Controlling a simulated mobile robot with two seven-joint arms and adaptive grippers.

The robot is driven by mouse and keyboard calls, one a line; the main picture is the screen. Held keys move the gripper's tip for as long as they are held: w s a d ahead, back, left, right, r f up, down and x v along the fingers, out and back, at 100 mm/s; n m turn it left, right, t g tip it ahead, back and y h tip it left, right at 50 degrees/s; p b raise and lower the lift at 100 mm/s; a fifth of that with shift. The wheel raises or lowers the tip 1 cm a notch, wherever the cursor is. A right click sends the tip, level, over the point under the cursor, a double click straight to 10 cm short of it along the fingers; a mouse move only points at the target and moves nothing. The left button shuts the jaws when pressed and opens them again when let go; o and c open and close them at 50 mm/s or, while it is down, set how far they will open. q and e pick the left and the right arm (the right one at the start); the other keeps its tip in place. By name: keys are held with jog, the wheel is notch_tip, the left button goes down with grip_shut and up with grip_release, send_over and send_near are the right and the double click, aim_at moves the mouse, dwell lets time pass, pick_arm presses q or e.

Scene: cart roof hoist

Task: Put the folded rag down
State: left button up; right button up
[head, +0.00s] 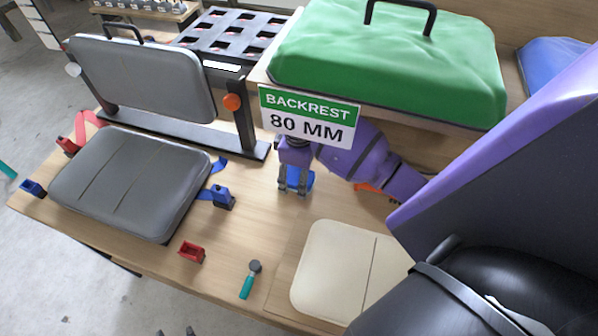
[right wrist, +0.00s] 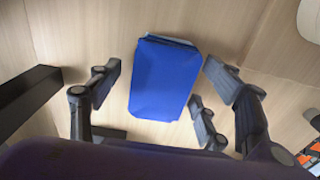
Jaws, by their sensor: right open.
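The folded rag is a blue, roughly rectangular bundle (right wrist: 165,80) between the fingers of my right gripper in the right wrist view. It appears to lie on the wooden bench top, with a dark shadow beside it. My right gripper (right wrist: 160,95) is open, with visible gaps between its fingers and the rag on both sides. In the head view my right gripper (head: 293,190) points down at the bench behind the beige pad, and part of the blue rag (head: 301,176) shows at its fingers. The sign hides part of the gripper's wrist. My left gripper is not in view.
A grey seat pad (head: 130,180) lies at left, with red and blue clamps around it. A backrest stands in a black frame (head: 180,132). The green cushion (head: 390,60) and "BACKREST 80 MM" sign (head: 309,118) are behind. A beige pad (head: 335,262) and teal-handled tool (head: 248,282) are in front.

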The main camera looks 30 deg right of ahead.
jog(key=r, duration=0.7)
jog(key=shift+d+r, duration=0.25)
jog(key=shift+r, duration=0.1)
